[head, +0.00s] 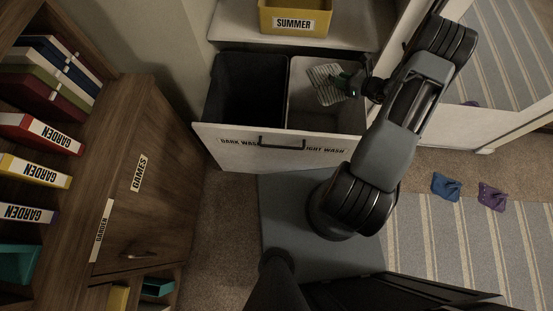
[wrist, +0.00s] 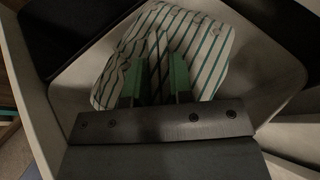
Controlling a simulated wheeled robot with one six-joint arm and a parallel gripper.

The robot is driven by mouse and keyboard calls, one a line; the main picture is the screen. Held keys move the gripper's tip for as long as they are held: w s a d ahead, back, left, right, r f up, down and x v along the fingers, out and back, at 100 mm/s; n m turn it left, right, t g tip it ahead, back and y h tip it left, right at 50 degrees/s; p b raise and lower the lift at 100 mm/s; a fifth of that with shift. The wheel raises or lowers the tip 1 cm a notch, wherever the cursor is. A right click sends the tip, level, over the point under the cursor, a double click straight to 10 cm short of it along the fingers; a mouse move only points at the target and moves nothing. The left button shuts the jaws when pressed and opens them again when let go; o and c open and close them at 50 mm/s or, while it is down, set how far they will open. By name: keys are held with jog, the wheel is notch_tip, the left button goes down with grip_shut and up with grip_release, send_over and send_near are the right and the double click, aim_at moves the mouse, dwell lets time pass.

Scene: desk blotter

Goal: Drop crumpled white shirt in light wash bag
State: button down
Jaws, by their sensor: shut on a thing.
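The crumpled white shirt (head: 322,86) has thin dark green stripes. My gripper (head: 343,84) is shut on it and holds it over the light wash bag (head: 308,117), the pale right-hand compartment of the pulled-out hamper. In the wrist view the shirt (wrist: 200,42) hangs around the green fingers (wrist: 155,78), with the pale walls of the bag (wrist: 270,65) around it. I cannot tell whether the shirt touches the bag's bottom. My arm hides the right end of the hamper and part of the "LIGHT WASH" label.
The dark wash bag (head: 245,90) is just left of the light one. A yellow "SUMMER" box (head: 295,18) stands on a shelf behind. A blue cloth (head: 446,187) and a purple cloth (head: 492,196) lie on the floor at right. A wooden cabinet (head: 150,200) stands at left.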

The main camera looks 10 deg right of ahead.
jog(key=shift+f, duration=0.25)
jog(key=c, duration=0.9)
grip_release()
jog(key=p+v, duration=0.1)
jog(key=v, duration=1.3)
jog(key=shift+w, duration=0.1)
